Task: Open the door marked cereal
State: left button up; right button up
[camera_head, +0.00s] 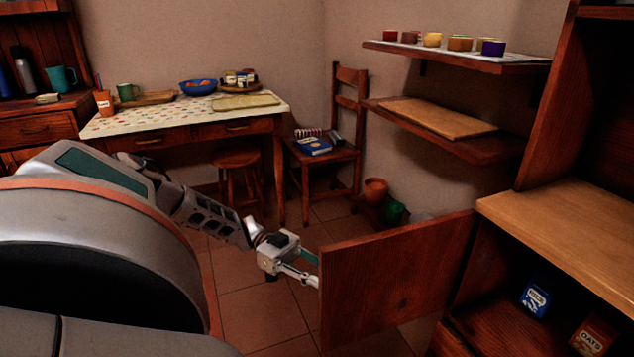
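A dark wood cabinet door (395,282) stands swung out from the low cabinet at the right, its hinge side by the cabinet and its free edge toward the middle of the picture. No cereal marking shows on the face I see. My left gripper (308,267) is at the door's free edge, with its fingers apart and their tips close to or touching the edge. I cannot tell whether they touch it. A blue box (535,298) and a box marked oats (592,336) stand inside the open cabinet. My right gripper is not in view.
A light wood counter (570,235) tops the cabinet. Wall shelves (455,60) hang behind the door. A table with a patterned top (190,113), a stool (238,160) and a chair (330,152) stand at the back. Tiled floor (265,310) is clear left of the door.

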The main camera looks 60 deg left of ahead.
pick_arm(q)
jog(key=v, duration=1.2)
jog(key=shift+r, duration=0.1)
